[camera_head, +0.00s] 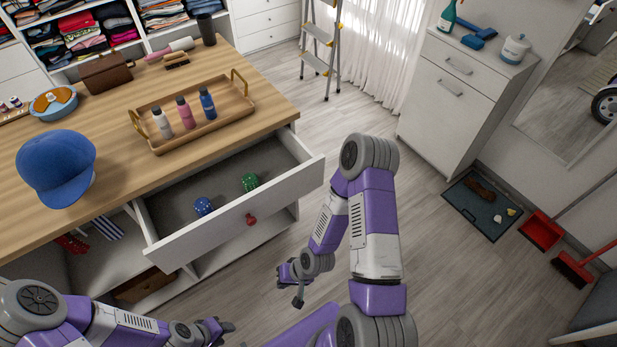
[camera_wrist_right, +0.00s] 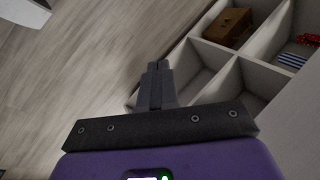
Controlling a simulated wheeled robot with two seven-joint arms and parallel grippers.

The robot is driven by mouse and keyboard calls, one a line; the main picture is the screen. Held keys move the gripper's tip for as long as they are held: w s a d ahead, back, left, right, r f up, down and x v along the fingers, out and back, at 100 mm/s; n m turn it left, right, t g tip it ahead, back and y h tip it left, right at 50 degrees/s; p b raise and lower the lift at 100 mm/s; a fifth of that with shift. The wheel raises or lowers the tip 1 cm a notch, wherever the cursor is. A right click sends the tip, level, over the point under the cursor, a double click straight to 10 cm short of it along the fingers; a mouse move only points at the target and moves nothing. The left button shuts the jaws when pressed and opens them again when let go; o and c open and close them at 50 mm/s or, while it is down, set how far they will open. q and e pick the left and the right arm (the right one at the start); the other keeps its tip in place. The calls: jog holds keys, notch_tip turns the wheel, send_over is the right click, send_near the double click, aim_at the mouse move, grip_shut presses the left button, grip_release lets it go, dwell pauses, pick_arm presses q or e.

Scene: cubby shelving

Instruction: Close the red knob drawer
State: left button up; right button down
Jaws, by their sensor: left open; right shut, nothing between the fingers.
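The white drawer (camera_head: 238,230) with a red knob (camera_head: 251,219) is pulled out from under the wooden counter top. Inside it lie a blue patterned ball-like item (camera_head: 203,206) and a green one (camera_head: 250,182). My right gripper (camera_head: 298,300) is in front of the drawer, apart from it, over the floor. In the right wrist view its fingers (camera_wrist_right: 158,68) are together with nothing between them. My left gripper (camera_head: 222,329) is at the bottom of the head view, below and in front of the drawer, and it is empty.
The counter (camera_head: 110,135) holds a tray (camera_head: 160,146) with three bottles and a blue cap (camera_head: 56,168). Open cubbies (camera_wrist_right: 197,62) lie below the drawer, one with a brown box (camera_wrist_right: 228,27). A stepladder (camera_head: 320,52) stands behind. The floor right of the drawer is clear.

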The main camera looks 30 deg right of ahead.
jog(key=w+d+r+m+t+h+p, duration=0.1)
jog(key=w+d+r+m+t+p, duration=0.35)
jog(key=d, duration=0.75)
jog(key=m+t+h, duration=0.3)
jog(key=m+t, duration=0.4)
jog(key=m, duration=0.1)
send_near(309, 181)
jog(key=b+x, duration=0.1)
jog(key=x, duration=0.4)
jog(key=shift+w+a+f+b, duration=0.15)
jog(key=shift+w+f+b, duration=0.1)
jog(key=shift+b, duration=0.15)
jog(key=shift+w, duration=0.45)
